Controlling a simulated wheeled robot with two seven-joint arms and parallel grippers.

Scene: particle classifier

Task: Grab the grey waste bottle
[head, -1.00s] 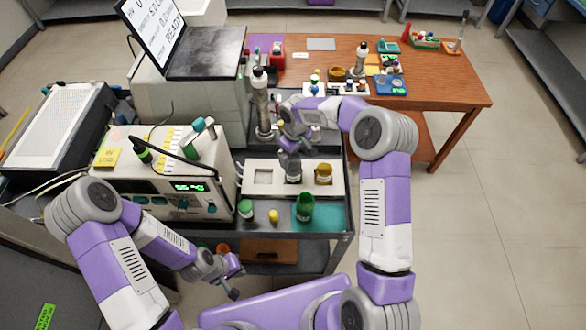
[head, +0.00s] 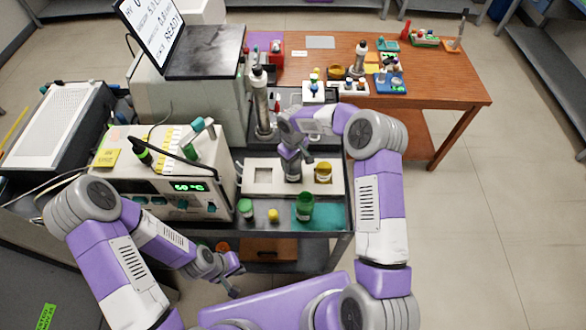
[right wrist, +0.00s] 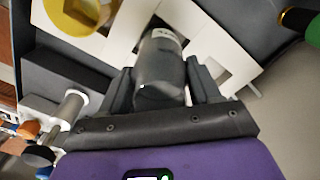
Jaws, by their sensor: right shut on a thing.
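The grey waste bottle (head: 293,174) stands in the white holder (head: 258,188) on the cart, upright as far as I can see. In the right wrist view the grey bottle (right wrist: 162,65) sits between the two fingers. My right gripper (head: 297,160) comes down on it from above and is shut on its upper part. The same gripper fills the lower middle of the right wrist view (right wrist: 165,88). My left gripper (head: 236,282) hangs low in front of the cart, away from the bottle; its fingers are too small to judge.
A yellow-capped bottle (head: 323,172) stands in the holder just right of the grey one. In front are a green bottle (head: 305,207), a green-capped jar (head: 246,209) and a small yellow item (head: 273,216). A heater box (head: 170,180) is at left, a tall cylinder (head: 262,105) behind.

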